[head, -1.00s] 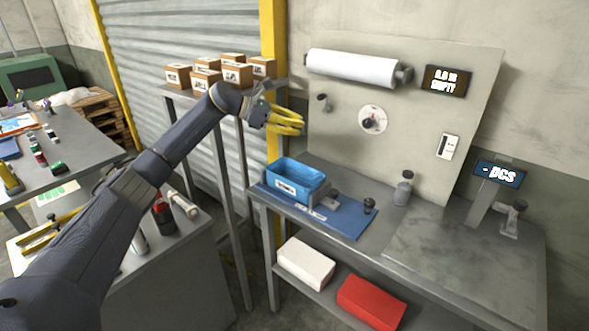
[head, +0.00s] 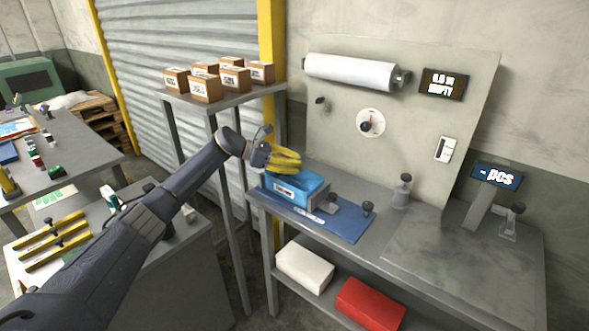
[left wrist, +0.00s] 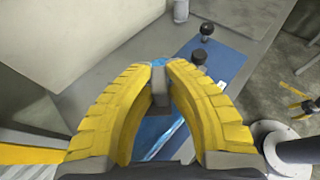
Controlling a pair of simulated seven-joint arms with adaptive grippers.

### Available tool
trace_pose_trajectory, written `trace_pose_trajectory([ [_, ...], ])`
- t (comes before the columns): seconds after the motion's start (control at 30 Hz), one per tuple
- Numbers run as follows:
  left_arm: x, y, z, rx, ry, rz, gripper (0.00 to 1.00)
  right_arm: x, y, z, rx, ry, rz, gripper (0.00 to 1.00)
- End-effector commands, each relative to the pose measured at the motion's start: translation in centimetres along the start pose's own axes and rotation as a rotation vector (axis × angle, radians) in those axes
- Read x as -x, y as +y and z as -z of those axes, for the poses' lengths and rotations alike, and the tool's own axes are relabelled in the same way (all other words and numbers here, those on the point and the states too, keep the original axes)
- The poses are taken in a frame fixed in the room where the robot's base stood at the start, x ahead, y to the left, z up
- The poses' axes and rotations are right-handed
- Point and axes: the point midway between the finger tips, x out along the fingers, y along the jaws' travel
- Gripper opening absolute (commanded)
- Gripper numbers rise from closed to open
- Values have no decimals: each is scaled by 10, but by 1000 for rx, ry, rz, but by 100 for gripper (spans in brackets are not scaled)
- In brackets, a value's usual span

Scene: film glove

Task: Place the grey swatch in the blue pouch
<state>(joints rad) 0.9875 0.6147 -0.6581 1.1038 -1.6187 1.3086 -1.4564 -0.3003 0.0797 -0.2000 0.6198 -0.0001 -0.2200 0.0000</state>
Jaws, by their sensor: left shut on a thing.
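My left gripper (head: 286,160) has its yellow fingers just above the blue pouch (head: 292,188), a box-like open container with a white label standing on the blue mat. The fingers cover part of its back rim. In the left wrist view, the fingers of my left gripper (left wrist: 160,70) come together around a small dark grey piece (left wrist: 159,92), seemingly the grey swatch, mostly hidden by the fingers. A bit of light blue shows just past the fingertips. I cannot tell whether the swatch touches the pouch. My right gripper is not in view.
The blue mat (head: 345,226) carries a small grey block and a dark knob (head: 367,208). A grey bottle (head: 402,192) stands to the right. Small cartons (head: 206,88) fill a raised shelf behind my left arm.

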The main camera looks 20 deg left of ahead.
Motion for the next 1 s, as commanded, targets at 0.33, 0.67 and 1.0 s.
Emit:
trace_pose_trajectory([
  [0.33, -7, 0, 18, 0, 0, -1, 0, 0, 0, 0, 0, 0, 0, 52],
  [0.67, -9, 0, 22, 1, 0, 0, 0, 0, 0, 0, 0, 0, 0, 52],
  [1.0, -12, 0, 28, -1, 0, -1, 0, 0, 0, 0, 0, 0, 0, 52],
])
